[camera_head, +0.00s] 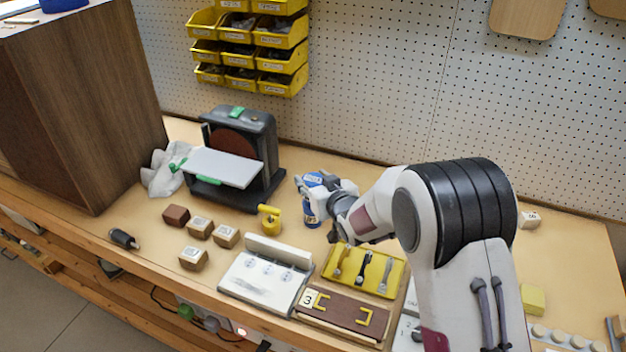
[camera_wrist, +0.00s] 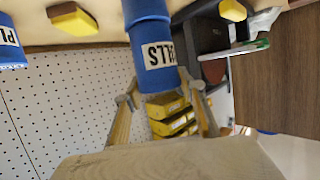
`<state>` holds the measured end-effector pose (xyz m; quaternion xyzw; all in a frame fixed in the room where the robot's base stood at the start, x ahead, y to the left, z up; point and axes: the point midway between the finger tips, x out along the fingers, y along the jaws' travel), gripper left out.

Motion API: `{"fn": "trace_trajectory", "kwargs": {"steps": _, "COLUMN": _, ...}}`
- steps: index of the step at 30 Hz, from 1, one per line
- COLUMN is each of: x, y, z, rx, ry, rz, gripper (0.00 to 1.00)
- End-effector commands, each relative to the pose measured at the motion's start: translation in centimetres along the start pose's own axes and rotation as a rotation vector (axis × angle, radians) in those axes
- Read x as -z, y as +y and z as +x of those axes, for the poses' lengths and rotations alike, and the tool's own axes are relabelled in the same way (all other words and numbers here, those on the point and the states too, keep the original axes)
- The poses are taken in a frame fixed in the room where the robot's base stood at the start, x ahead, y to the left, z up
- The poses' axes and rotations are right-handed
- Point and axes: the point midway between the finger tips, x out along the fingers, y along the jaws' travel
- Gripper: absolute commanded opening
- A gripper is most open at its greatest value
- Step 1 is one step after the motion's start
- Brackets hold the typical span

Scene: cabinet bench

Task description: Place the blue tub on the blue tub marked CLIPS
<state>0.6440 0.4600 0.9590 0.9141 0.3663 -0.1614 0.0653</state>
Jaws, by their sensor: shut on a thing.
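My gripper (camera_head: 326,194) is shut on a blue tub (camera_wrist: 155,62) with a white label that seems to end in "ALS". In the wrist view, the fingers close on one end of the tub. In the head view, blue shows above and below the fingers (camera_head: 311,212), and the tub looks upright. A raised band and more blue show past the held part; I cannot tell whether this is one tub or another beneath it. A second blue tub (camera_wrist: 8,50) with a partly visible label is cut off at the wrist view's left edge. I cannot confirm which tub says CLIPS.
A sander (camera_head: 240,150) stands left of the gripper, with a yellow object (camera_head: 269,219) between. Several wooden blocks (camera_head: 199,228), a white panel (camera_head: 266,275) and a yellow tray (camera_head: 364,271) lie in front. Yellow bins (camera_head: 280,60) hang on the pegboard behind.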

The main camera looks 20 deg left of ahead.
Motion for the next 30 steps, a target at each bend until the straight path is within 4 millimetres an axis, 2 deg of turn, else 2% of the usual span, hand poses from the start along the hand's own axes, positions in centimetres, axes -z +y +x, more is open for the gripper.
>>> {"fn": "trace_trajectory", "kwargs": {"steps": 3, "x": -0.2, "y": 0.0, "z": 0.1, "rx": 0.0, "ry": 0.001, "rz": 0.0, "gripper": 0.15}}
{"fn": "trace_trajectory", "kwargs": {"steps": 4, "x": -0.2, "y": 0.0, "z": 0.1, "rx": 0.0, "ry": 0.0, "rz": 0.0, "gripper": 0.47}}
{"fn": "trace_trajectory", "kwargs": {"steps": 5, "x": -0.2, "y": 0.0, "z": 0.1, "rx": 0.0, "ry": 0.0, "rz": 0.0, "gripper": 0.55}}
{"fn": "trace_trajectory", "kwargs": {"steps": 20, "x": 0.1, "y": 0.0, "z": 0.0, "rx": 0.0, "ry": 0.0, "rz": 0.0, "gripper": 0.56}}
{"fn": "trace_trajectory", "kwargs": {"steps": 30, "x": 0.1, "y": 0.1, "z": -2.2, "rx": -0.001, "ry": 0.0, "rz": 0.001, "gripper": 0.56}}
